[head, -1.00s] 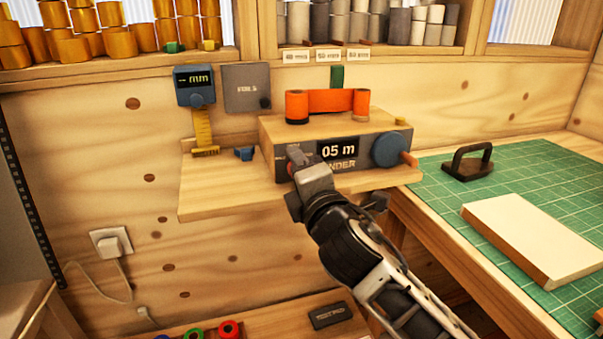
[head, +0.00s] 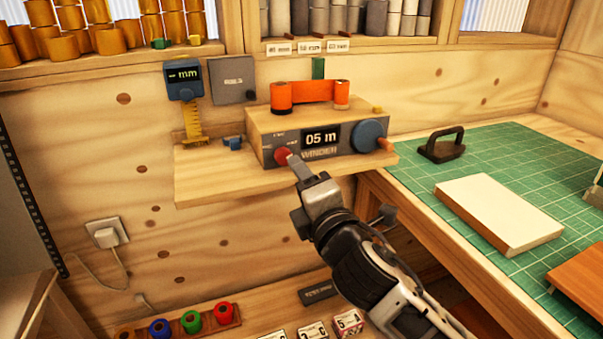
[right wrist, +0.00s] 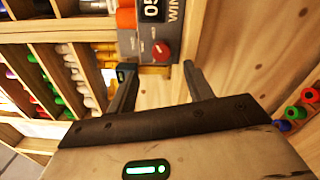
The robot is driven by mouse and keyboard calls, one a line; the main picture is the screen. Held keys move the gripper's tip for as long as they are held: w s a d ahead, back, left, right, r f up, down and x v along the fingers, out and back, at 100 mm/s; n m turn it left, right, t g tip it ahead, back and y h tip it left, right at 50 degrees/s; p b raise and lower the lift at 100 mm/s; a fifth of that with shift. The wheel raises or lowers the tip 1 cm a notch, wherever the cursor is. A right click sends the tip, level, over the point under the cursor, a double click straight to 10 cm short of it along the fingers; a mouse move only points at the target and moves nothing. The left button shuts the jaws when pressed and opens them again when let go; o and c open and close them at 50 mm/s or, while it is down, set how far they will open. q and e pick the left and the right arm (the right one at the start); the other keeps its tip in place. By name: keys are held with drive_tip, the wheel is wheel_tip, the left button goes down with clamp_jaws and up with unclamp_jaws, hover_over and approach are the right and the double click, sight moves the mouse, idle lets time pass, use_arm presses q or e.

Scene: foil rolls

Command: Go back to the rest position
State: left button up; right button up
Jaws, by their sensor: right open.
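My right gripper (head: 296,172) is in front of the winder (head: 320,140), near its red knob (head: 284,154). In the right wrist view the gripper (right wrist: 158,85) is open, with nothing between its fingers. The red knob (right wrist: 161,51) shows beyond the fingers in that view, apart from them. The winder's display reads "05 m", and an orange foil strip (head: 312,90) spans its two spools. My left gripper is not in view.
The winder stands on a wooden shelf (head: 215,190). A green cutting mat (head: 540,170) at right holds a pale block (head: 498,214) and a dark-handled tool (head: 442,148). A rack of coloured rolls (head: 180,325) is low at the front left. A blue mm gauge (head: 184,80) hangs on the wall.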

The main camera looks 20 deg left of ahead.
idle(0.3)
drive_tip(key=s+d+f+m+g+h, duration=0.2)
drive_tip(key=s+d+f+m+h, duration=0.15)
drive_tip(key=d+f+m, duration=0.5)
drive_tip(key=s+d+f+m+g+h, duration=0.1)
drive_tip(key=s+d+f+m+h, duration=0.25)
drive_tip(key=d+f+m, duration=0.55)
drive_tip(key=s+d+f+m+g+h, duration=0.25)
drive_tip(key=s+d+m+g, duration=0.2)
drive_tip(key=s+d, duration=0.45)
drive_tip(key=s+d+f+m+g+h, duration=0.2)
drive_tip(key=s+d+f+m+g, duration=0.25)
drive_tip(key=s+d, duration=0.55)
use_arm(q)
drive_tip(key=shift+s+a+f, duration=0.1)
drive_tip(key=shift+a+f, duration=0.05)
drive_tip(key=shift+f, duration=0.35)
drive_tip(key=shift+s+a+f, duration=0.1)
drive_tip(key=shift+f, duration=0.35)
use_arm(e)
drive_tip(key=w+a+f+t+y, duration=0.3)
drive_tip(key=w+a+f+t, duration=0.2)
drive_tip(key=a+f+t, duration=0.1)
drive_tip(key=shift+a+f+n+t, duration=0.15)
drive_tip(key=shift+a+n+t, duration=0.2)
drive_tip(key=shift+a+t, duration=0.7)
